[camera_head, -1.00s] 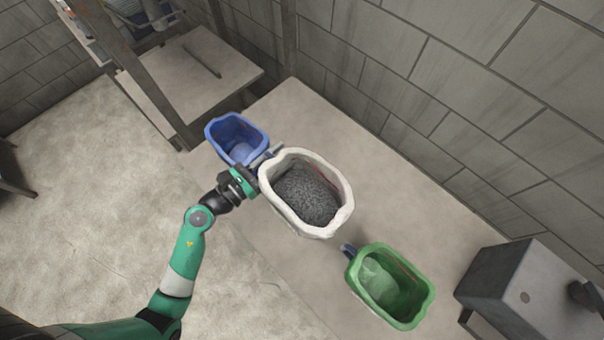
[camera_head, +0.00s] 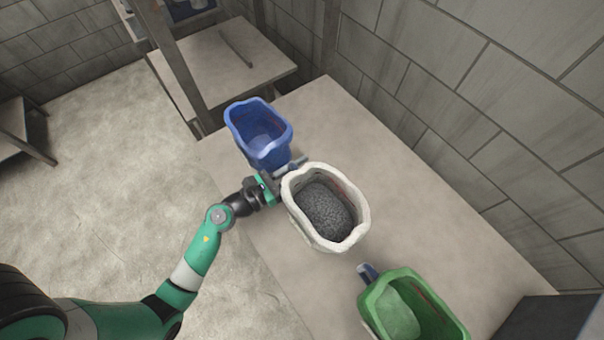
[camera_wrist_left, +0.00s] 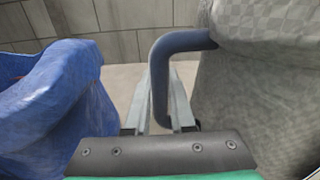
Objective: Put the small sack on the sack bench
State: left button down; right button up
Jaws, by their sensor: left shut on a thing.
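A white sack (camera_head: 350,243) stands open-topped with dark grey grainy filling inside. A blue sack (camera_head: 266,152) is to its upper left and a green sack (camera_head: 442,308) to its lower right, partly cut off by the frame. My left gripper (camera_head: 284,171) is between the blue and white sacks. In the left wrist view its fingers (camera_wrist_left: 160,105) are shut on the dark blue handle (camera_wrist_left: 182,42) of the pale sack (camera_wrist_left: 255,95); the blue sack (camera_wrist_left: 60,105) is close on the left. Whether the white sack touches the surface below is unclear. My right gripper is not in view.
The sacks are over a long pale bench top (camera_head: 400,180) along the grey block wall. A lower pale table (camera_head: 215,65) with a thin rod is at the back left. A dark box (camera_head: 545,320) is at the lower right. Bare bench shows behind the white sack.

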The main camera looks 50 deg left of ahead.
pick_arm(q)
notch_tip(320, 180, down, 3)
jog(key=shift+f+b, duration=0.2)
jog(key=shift+b, duration=0.85)
jog(key=shift+r, duration=0.15)
jog(key=c, duration=0.8)
grip_release()
